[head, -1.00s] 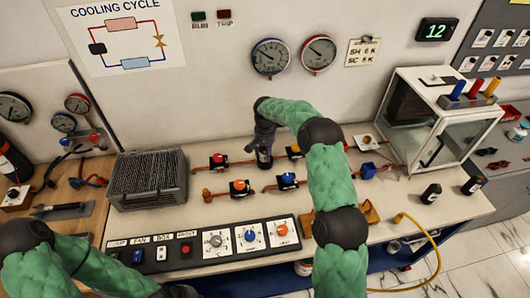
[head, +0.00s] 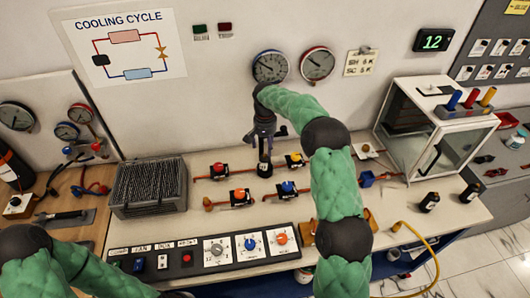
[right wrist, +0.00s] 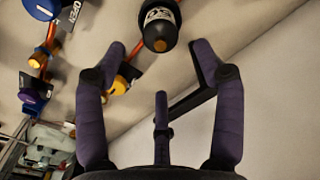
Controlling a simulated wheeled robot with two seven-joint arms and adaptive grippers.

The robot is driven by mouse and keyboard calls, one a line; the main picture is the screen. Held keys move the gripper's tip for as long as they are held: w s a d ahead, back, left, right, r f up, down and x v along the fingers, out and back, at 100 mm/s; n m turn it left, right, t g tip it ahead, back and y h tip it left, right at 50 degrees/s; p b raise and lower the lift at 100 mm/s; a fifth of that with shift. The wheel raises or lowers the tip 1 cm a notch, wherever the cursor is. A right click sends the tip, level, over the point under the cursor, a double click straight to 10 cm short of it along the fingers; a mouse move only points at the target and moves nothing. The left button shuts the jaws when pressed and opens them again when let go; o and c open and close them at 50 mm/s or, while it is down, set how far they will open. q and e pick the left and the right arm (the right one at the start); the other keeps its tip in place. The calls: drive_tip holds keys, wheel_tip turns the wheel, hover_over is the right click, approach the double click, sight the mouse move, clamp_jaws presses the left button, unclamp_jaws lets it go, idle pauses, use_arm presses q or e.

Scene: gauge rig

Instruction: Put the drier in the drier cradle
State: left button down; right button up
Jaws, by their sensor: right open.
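The drier (head: 265,168) is a dark cylinder with a white label, standing upright on the bench in line with the upper pipe, between a red valve and a yellow valve. In the right wrist view the drier (right wrist: 160,28) shows its black body, label and brass tip, beyond the fingertips. My right gripper (head: 264,137) is above the drier; in the right wrist view the gripper (right wrist: 155,48) is open with nothing between its fingers. I cannot make out the drier cradle for certain. My left gripper (head: 178,294) is barely visible at the bottom edge.
A red valve (head: 219,169) and a yellow valve (head: 295,160) flank the drier. A finned block (head: 149,187) stands to the left and a switch panel (head: 200,253) in front.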

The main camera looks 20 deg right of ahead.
drive_tip(key=shift+r, duration=1.3)
